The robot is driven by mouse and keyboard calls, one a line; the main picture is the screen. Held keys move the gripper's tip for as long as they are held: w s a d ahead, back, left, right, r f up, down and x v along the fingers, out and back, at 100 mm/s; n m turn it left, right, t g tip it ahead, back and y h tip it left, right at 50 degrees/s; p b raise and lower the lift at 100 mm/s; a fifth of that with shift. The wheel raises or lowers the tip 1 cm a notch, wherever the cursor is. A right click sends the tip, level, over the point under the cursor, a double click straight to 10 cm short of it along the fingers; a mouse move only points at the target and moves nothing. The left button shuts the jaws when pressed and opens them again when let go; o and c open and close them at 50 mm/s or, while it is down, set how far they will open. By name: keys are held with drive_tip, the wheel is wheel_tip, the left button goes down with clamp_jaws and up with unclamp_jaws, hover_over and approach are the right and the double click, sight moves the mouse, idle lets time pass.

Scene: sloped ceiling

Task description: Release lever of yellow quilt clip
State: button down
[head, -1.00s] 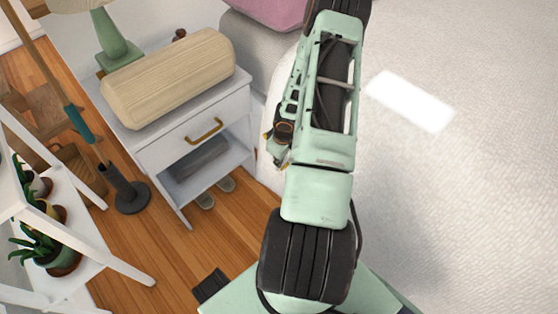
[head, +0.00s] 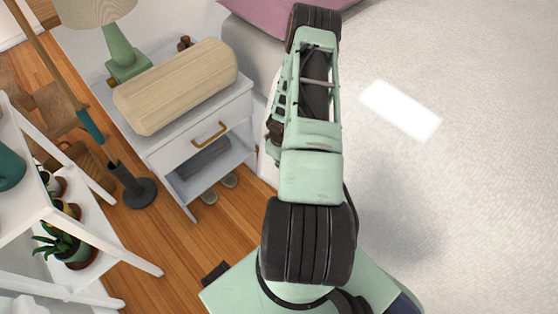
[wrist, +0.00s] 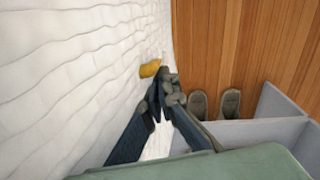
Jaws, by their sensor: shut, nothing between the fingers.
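The yellow quilt clip (wrist: 150,68) sits on the edge of the white quilt (wrist: 75,70), near the middle of the wrist view. My gripper (wrist: 165,88) is shut and empty. Its dark fingertips are just below the clip in the wrist view and overlap or nearly meet its lower right side; I cannot tell whether they touch it. The clip's lever cannot be made out. In the head view my arm reaches over the bed edge and hides the clip and most of the gripper. The quilt (head: 470,140) fills the right side there.
A white nightstand (head: 188,150) with a wooden bolster-like box (head: 180,88) and a green lamp (head: 124,58) stands left of my arm. Slippers (wrist: 198,105) lie on the wooden floor. A white plant shelf (head: 135,268) is at lower left.

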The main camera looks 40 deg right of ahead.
drive_tip(key=shift+r, duration=0.2)
drive_tip(key=shift+r+p, duration=0.5)
drive_tip(key=shift+r, duration=0.15)
